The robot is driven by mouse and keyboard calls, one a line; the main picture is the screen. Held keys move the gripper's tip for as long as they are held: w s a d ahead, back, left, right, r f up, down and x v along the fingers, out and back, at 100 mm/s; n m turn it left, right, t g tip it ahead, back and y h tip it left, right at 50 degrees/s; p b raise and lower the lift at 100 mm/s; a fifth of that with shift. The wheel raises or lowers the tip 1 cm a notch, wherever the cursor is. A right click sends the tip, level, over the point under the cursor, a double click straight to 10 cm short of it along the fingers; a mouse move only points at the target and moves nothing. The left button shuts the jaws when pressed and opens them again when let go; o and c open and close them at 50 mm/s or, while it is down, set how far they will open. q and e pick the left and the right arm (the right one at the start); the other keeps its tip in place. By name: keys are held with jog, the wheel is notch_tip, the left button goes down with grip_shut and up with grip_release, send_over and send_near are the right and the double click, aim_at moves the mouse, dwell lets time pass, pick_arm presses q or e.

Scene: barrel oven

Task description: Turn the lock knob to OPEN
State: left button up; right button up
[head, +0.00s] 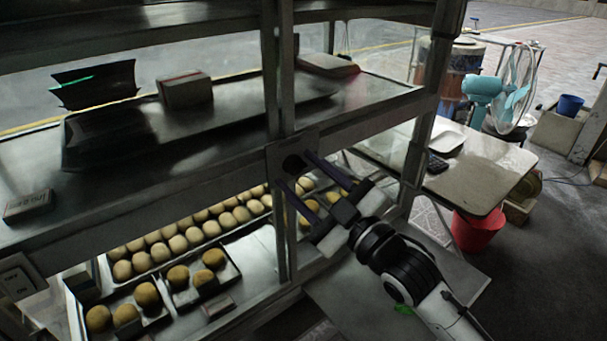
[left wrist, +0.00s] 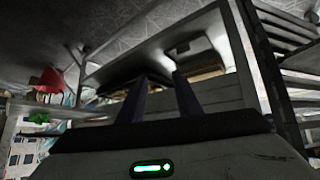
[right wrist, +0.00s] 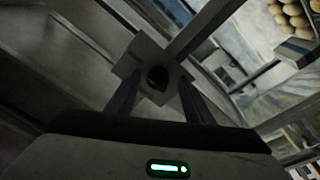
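The knob's markings are too dark to read. My left gripper is outside the head view; in the left wrist view its fingers (left wrist: 162,92) are apart and empty.
Trays of round buns (head: 190,240) lie on the lower shelf, left of my right arm. Pans and boxes stand on the upper shelf (head: 235,110). A white side table (head: 480,175), a red bucket (head: 478,232) and a teal fan (head: 484,88) stand at the right.

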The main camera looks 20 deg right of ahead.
jog(key=shift+r, duration=0.1)
jog(key=b+v, duration=0.1)
jog(key=v, duration=0.9)
jog(key=shift+s+d, duration=0.1)
jog(key=shift+d, duration=0.05)
notch_tip(320, 180, down, 20)
jog(key=s+m+g+h, duration=0.3)
jog(key=m+g, duration=0.1)
jog(key=m, duration=0.1)
jog(key=s+a+f+m+g, duration=0.1)
jog(key=s+f+g, duration=0.2)
jog(key=s+f, duration=0.3)
jog(key=s+a+f+m+g+h, duration=0.1)
jog(key=s+a+f+m+g, duration=0.1)
jog(key=s+f, duration=0.5)
notch_tip(320, 180, down, 6)
jog(key=shift+a+f+g, duration=0.15)
jog(key=shift+f+g, duration=0.05)
jog(key=shift+g, duration=0.3)
